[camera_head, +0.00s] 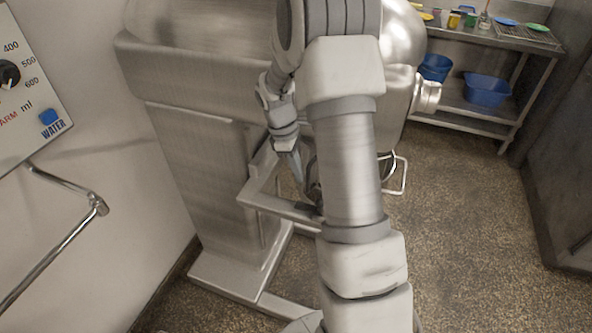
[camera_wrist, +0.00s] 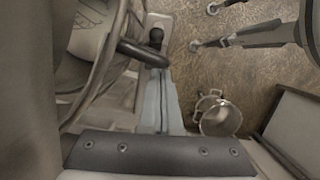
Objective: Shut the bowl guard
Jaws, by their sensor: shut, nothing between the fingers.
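The steel mixer (camera_head: 200,150) stands at the left and centre of the head view. My gripper (camera_head: 298,178) points down in front of its column, beside the grey bowl bracket (camera_head: 275,203). My arm covers most of the bowl area, so the guard cannot be made out there. In the wrist view, a curved rim (camera_wrist: 108,62) at upper left looks like part of the bowl or its guard; I cannot tell which. A dark bar with a black knob (camera_wrist: 155,37) lies by the fingertips. My gripper (camera_wrist: 160,75) is shut and empty; whether it touches the bar is unclear.
A steel pot (camera_wrist: 219,118) stands on the floor in the wrist view. At the back right, a steel table (camera_head: 478,118) holds blue tubs (camera_head: 487,90) on its lower shelf. A water panel (camera_head: 28,85) and pipe (camera_head: 60,240) are at left. Floor (camera_head: 465,240) is clear at right.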

